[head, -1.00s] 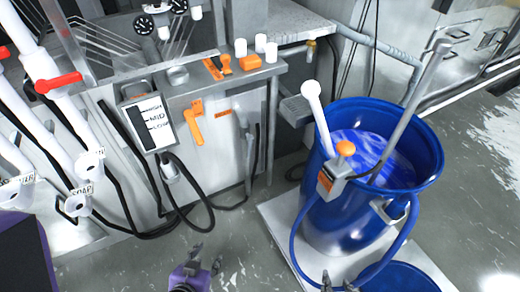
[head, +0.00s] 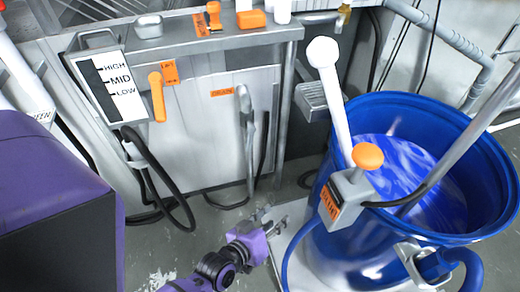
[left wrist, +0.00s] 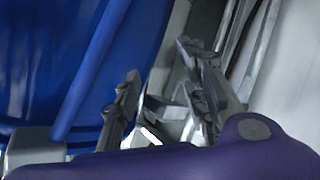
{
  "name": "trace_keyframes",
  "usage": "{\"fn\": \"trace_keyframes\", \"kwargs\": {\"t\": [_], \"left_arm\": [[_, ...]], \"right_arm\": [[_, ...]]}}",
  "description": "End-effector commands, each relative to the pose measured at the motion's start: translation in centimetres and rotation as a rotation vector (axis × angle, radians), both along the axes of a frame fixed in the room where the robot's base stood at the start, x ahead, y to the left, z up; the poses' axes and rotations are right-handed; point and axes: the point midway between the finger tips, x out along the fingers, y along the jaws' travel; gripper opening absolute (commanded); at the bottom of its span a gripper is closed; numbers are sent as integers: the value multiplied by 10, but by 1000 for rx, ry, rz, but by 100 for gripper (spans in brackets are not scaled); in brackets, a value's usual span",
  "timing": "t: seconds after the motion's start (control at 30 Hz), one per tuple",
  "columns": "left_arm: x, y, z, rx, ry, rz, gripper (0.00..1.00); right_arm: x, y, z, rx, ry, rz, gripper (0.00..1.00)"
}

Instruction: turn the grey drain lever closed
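The grey drain lever (head: 246,115) is a slim upright bar on the front of the steel machine, beside a small orange label (head: 222,92). It hangs roughly vertical, and its lower part merges with a grey pipe, so its exact end is unclear. My left gripper (head: 275,222) is below and slightly right of the lever, apart from it, near the blue drum's base. In the left wrist view its two fingers (left wrist: 165,95) are spread with nothing between them. My right gripper is not visible in the head view.
The blue drum (head: 345,235) of blue liquid stands right, with a white-handled paddle (head: 327,75) and an orange-knobbed box (head: 350,190). An orange lever (head: 157,97) and level gauge (head: 112,85) are left of the drain lever. Black hoses (head: 165,165) hang below. Floor shows in front.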

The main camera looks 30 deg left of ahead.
Motion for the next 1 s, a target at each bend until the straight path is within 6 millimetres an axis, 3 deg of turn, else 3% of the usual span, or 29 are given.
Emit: {"fn": "trace_keyframes", "kwargs": {"t": [0.03,0.23,0.37,0.43,0.53,0.6,0.7,0.87,1.0], "left_arm": [[30,-1,-12,-90,-59,45,39],[134,21,12,-556,-324,262,39],[187,56,22,-971,-512,431,39],[207,85,18,-1243,-624,539,39],[220,134,-2,-1683,-801,712,39],[215,163,-19,-1946,-918,816,39],[203,187,-34,-2185,-1041,899,39],[194,200,-41,-2331,-1126,934,39],[202,212,-42,-2340,-1132,931,39]], "right_arm": [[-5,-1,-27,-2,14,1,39],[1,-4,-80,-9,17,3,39],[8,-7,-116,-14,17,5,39],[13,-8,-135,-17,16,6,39],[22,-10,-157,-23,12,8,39],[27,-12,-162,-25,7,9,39],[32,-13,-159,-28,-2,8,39],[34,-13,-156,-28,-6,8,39],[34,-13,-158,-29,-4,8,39]]}}
